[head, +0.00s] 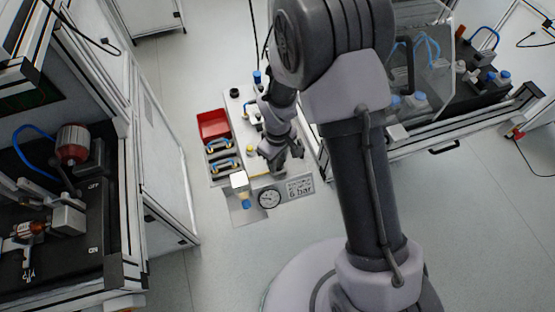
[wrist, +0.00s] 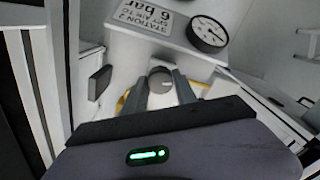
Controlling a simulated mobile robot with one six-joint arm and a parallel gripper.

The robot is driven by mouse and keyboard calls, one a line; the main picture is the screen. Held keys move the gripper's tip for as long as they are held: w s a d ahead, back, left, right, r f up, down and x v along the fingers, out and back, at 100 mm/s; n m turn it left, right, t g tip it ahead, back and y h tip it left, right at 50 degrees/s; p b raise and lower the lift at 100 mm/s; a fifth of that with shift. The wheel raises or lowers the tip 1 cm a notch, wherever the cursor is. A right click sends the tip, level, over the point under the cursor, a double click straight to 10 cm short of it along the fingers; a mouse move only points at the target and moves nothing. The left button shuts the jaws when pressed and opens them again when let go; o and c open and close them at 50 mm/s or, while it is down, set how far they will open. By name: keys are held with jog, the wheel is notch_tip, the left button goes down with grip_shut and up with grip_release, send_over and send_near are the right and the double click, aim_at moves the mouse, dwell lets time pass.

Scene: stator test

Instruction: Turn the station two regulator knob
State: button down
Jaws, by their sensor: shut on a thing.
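My gripper (head: 281,158) is at the front end of a white panel in the head view, beside a round pressure gauge (head: 269,198) and a sign (head: 299,187). In the wrist view my gripper (wrist: 160,78) has its two dark fingers shut on a round grey knob (wrist: 161,87), one finger on each side. The sign (wrist: 146,16) there reads "STATION 2", "SET AIR TO" and "6 bar". The gauge (wrist: 207,34) has a white dial and dark rim; its needle reading is too small to tell. The knob is hidden behind my gripper in the head view.
A red bin (head: 213,124) and trays with blue-handled items (head: 222,165) stand left of the panel. A white block with a blue part (head: 241,186) is beside the gauge. Framed workstations flank both sides. The grey floor (head: 200,260) in front is clear.

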jog(key=m+b, duration=0.1)
jog(key=m, duration=0.3)
jog(key=m+b, duration=0.1)
jog(key=m, duration=0.3)
jog(key=m+b, duration=0.1)
jog(key=m, duration=0.3)
jog(key=shift+m+b, duration=0.55)
jog(key=shift+m, duration=1.45)
jog(key=c, duration=1)
grip_release()
jog(key=shift+o, duration=0.2)
jog(key=shift+r, duration=0.15)
